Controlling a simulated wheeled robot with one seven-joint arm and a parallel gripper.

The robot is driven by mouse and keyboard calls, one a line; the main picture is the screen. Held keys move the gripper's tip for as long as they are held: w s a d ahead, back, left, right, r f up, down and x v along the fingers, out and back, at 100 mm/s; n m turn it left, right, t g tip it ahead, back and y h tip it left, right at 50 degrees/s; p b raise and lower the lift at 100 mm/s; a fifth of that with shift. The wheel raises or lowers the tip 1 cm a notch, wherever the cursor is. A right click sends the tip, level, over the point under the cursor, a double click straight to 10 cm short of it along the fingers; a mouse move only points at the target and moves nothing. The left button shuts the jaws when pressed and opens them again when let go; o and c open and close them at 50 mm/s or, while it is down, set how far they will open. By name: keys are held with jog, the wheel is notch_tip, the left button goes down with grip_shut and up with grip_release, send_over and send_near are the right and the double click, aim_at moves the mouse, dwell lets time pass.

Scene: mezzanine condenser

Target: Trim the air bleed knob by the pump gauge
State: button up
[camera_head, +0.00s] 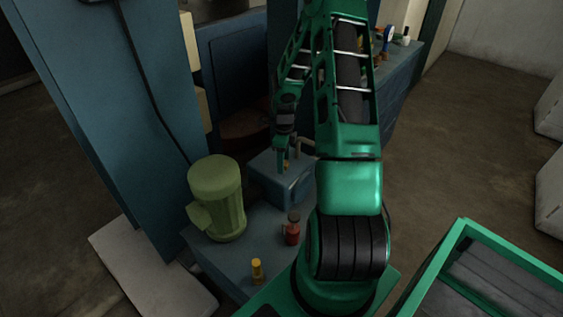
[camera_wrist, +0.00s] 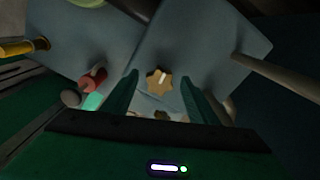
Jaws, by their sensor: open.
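A brass-coloured, lobed knob (camera_wrist: 158,82) with a pale bar mark across its face sits on a blue-grey surface in the wrist view. My gripper (camera_wrist: 160,88) has its two green fingers apart, with the knob showing between their tips. I cannot tell whether either finger touches it. In the head view my gripper (camera_head: 284,160) points down over the blue box (camera_head: 290,186), and the knob is too small or hidden to make out. I cannot identify a pump gauge in either view.
A green motor-like cylinder (camera_head: 217,198) stands left of the box. A red bottle-like item (camera_head: 292,230) and a yellow fitting (camera_head: 257,270) stand in front. In the wrist view a grey rod (camera_wrist: 262,65) slants in at the right. Blue column (camera_head: 120,110) rises at left.

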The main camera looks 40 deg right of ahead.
jog(key=c, duration=1.1)
jog(key=shift+o, duration=0.2)
jog(key=shift+n, duration=0.3)
